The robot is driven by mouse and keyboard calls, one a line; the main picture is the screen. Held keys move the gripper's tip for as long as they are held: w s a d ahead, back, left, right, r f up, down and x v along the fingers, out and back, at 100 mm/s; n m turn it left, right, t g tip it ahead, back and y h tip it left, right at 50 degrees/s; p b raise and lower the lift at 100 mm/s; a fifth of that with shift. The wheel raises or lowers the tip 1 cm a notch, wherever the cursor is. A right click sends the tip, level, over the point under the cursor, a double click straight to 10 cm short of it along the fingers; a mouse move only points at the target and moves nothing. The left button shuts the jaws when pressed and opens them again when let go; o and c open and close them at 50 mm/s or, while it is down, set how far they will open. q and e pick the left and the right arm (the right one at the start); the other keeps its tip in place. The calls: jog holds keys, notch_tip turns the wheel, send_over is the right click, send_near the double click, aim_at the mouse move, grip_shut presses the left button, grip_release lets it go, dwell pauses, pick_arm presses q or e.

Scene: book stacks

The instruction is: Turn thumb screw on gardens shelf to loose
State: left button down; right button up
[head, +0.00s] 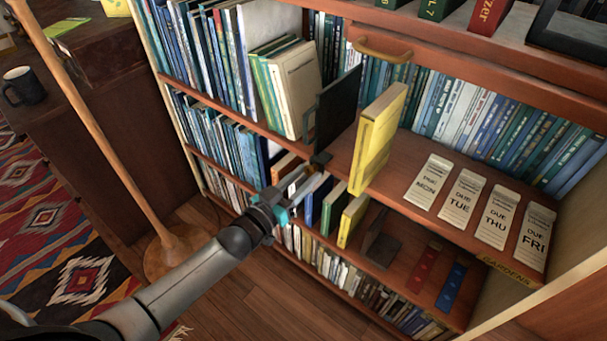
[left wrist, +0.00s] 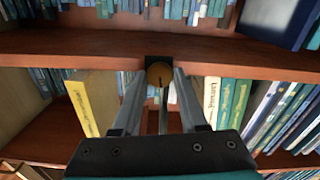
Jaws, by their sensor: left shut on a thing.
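The gardens shelf (head: 398,172) carries a "GARDENS" label at its front right edge. A dark upright bookend (head: 337,108) stands on it beside a yellow book (head: 377,138). The round brass thumb screw (left wrist: 159,74) sits on a dark mount at the shelf's front edge, with a dark mark on its face. My left gripper (head: 314,168) reaches this edge just below the bookend. In the left wrist view the fingers (left wrist: 159,80) are shut on the thumb screw, one on each side. The screw is mostly hidden in the head view. My right gripper is not in view.
Several due-date cards (head: 464,198) lie on the shelf to the right. Books fill the shelf below, with another bookend (head: 378,242) there. A wooden pole on a round base (head: 180,250) stands at left, near a dark desk with a mug (head: 24,86).

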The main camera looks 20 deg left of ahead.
pick_arm(q)
jog(key=shift+n+p, duration=0.4)
jog(key=shift+n, duration=0.5)
jog(key=n, duration=0.2)
jog(key=shift+n+p, duration=0.3)
jog(key=shift+p, duration=0.05)
jog(key=n, duration=0.2)
jog(key=shift+n, duration=0.4)
jog(key=n, duration=0.2)
jog(key=shift+n, duration=0.3)
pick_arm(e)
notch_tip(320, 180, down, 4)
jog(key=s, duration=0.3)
pick_arm(q)
jog(key=n, duration=0.2)
jog(key=shift+n, duration=0.4)
jog(key=n, duration=0.2)
jog(key=shift+f+n+b, duration=0.1)
jog(key=shift+n+b, duration=0.2)
jog(key=shift+b, duration=0.05)
jog(key=n+b, duration=0.1)
jog(key=n, duration=0.2)
jog(key=shift+n, duration=0.4)
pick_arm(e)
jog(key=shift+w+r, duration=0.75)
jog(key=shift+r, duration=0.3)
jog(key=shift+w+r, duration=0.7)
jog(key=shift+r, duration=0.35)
